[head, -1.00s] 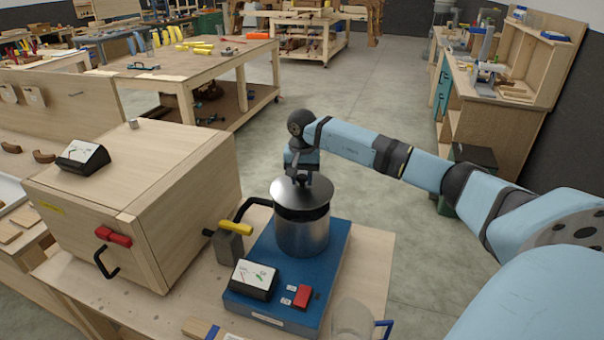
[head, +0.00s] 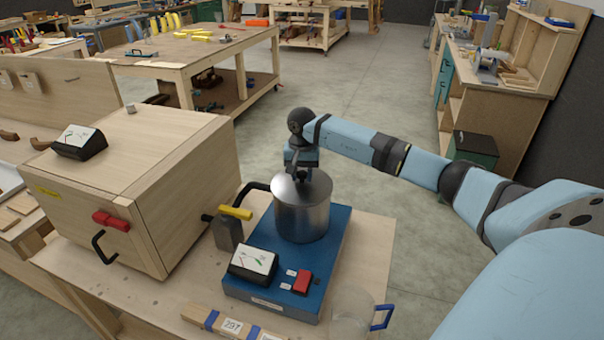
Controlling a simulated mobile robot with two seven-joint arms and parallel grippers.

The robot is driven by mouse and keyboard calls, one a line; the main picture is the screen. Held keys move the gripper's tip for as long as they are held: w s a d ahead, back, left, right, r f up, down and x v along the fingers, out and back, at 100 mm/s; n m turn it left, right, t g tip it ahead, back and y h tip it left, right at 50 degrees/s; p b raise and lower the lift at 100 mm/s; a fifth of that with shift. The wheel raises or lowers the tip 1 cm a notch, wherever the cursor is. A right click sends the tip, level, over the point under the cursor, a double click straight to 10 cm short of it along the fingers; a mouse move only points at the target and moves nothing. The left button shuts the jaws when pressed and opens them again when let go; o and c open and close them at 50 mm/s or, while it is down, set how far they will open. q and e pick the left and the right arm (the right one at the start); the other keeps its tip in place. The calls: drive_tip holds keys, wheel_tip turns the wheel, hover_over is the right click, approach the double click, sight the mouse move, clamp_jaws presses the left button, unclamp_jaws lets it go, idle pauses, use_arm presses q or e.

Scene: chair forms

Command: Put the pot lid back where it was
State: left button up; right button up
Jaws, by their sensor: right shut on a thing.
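The pot (head: 303,222) is a shiny metal cylinder standing on the blue hot-plate base (head: 333,255). The round metal pot lid (head: 316,188) sits level at the top of the pot, with no visible gap between them. My right gripper (head: 299,174) reaches over from the far side and is shut on the lid at its knob, which the fingers mostly hide. My left gripper is not in view.
A wooden box (head: 140,185) with a black handle and red latch stands left of the base. A grey bottle-like block with a yellow handle (head: 235,213) is between them.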

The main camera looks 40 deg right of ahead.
sight(302, 173)
drive_tip(key=shift+f+b, duration=0.35)
drive_tip(key=shift+f, duration=0.1)
drive_tip(key=o, duration=1.1)
drive_tip(key=shift+r, duration=0.1)
wheel_tip(302, 173, up, 14)
drive_tip(key=b, duration=0.2)
drive_tip(key=shift+f, duration=0.2)
